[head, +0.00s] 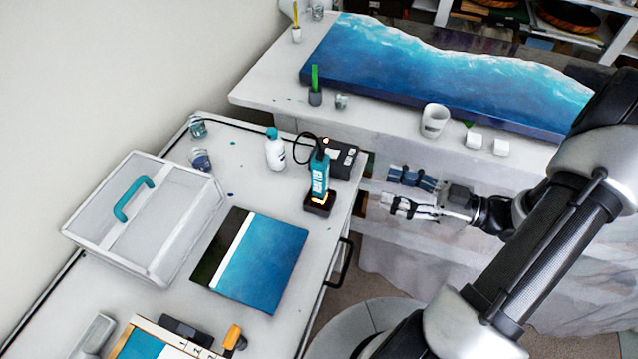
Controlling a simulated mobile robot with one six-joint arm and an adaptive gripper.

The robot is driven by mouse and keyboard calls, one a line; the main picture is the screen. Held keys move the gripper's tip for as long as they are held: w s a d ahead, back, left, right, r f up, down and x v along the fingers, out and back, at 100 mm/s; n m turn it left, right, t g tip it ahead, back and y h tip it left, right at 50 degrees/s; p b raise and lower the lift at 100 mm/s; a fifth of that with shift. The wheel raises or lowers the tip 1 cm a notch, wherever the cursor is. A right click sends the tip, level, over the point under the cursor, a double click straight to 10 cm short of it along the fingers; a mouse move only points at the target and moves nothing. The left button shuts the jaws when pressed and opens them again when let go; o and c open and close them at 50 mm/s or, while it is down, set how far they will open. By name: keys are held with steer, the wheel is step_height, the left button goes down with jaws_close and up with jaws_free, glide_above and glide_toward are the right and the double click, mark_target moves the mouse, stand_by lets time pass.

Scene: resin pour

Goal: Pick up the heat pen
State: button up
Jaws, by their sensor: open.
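The heat pen (320,176) is most likely the teal tool with white lettering that stands upright in a small dark holder (319,204) with an orange glow at its base. A black cable loops from its top towards a black control box (341,158) just behind it. My gripper (398,191) is open and empty, to the right of the pen and apart from it, past the right edge of the white cabinet top. Its two fingers point left towards the pen.
A white bottle with a teal cap (275,149) stands left of the pen. A blue panel (262,262) lies in front, beside a clear-lidded box with a teal handle (133,199). Behind, a bench carries a large blue resin slab (430,75) and a white cup (434,121).

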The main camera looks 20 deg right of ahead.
mark_target(327, 171)
steer(key=b+x, duration=0.2)
steer(key=x, duration=1)
steer(key=shift+s+a+r+b, duration=0.1)
steer(key=shift+s+a+b, duration=0.05)
steer(key=shift+s+b, duration=0.15)
steer(key=b+x, duration=0.1)
steer(key=x, duration=0.3)
steer(key=shift+w+f+b, duration=0.25)
steer(key=shift+b, duration=0.15)
steer(key=shift+w+a, duration=0.25)
steer(key=shift+a, duration=0.2)
steer(key=shift+r, duration=0.1)
steer(key=shift+c, duration=0.5)
steer(key=c, duration=1)
